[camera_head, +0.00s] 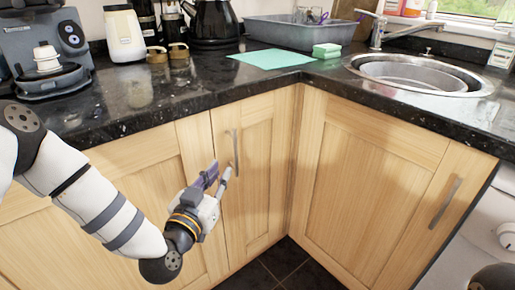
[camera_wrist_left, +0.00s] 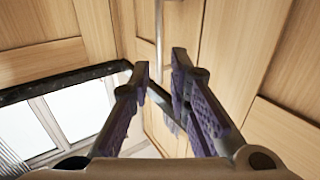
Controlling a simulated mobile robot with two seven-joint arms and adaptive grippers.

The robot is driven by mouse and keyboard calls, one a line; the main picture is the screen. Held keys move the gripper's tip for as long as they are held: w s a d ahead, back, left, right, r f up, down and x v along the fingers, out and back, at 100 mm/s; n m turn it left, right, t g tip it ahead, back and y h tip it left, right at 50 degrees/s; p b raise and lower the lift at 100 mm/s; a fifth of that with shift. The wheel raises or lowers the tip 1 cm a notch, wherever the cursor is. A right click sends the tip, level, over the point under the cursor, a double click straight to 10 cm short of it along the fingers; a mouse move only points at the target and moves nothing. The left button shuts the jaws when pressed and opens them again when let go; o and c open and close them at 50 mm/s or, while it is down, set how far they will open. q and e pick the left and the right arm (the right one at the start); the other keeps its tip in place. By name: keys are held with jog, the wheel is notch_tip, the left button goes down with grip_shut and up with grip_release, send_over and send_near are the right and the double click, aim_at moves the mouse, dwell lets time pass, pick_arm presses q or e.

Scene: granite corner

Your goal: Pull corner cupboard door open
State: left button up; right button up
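Two wooden cupboard doors meet at the inner corner: a narrow left door (camera_head: 258,185) and a wider right door (camera_head: 350,190). The left door has an upright metal handle (camera_head: 235,150), and the right door has a slanted-looking metal handle (camera_head: 445,203). My left gripper (camera_head: 218,178) is open and empty in front of the narrow door, just below and left of its handle. In the left wrist view, the handle (camera_wrist_left: 159,35) appears beyond the gap between the open fingers (camera_wrist_left: 160,70); I see no contact. Both doors look shut. My right gripper is not in view.
A black granite worktop (camera_head: 190,95) overhangs the doors. On it are a coffee machine (camera_head: 45,50), a cream canister (camera_head: 124,35), a black kettle (camera_head: 213,22), a grey basin (camera_head: 300,33) and a sink (camera_head: 415,75). The dark tiled floor (camera_head: 285,265) is clear below.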

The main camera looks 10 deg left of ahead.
aim_at(235, 151)
pick_arm(q)
jog(key=w, duration=0.3)
jog(key=w+b, duration=0.1)
jog(key=w, duration=0.3)
jog(key=w+d, duration=0.1)
jog(key=w, duration=0.2)
jog(key=shift+w, duration=0.35)
jog(key=shift+c, duration=0.2)
grip_shut()
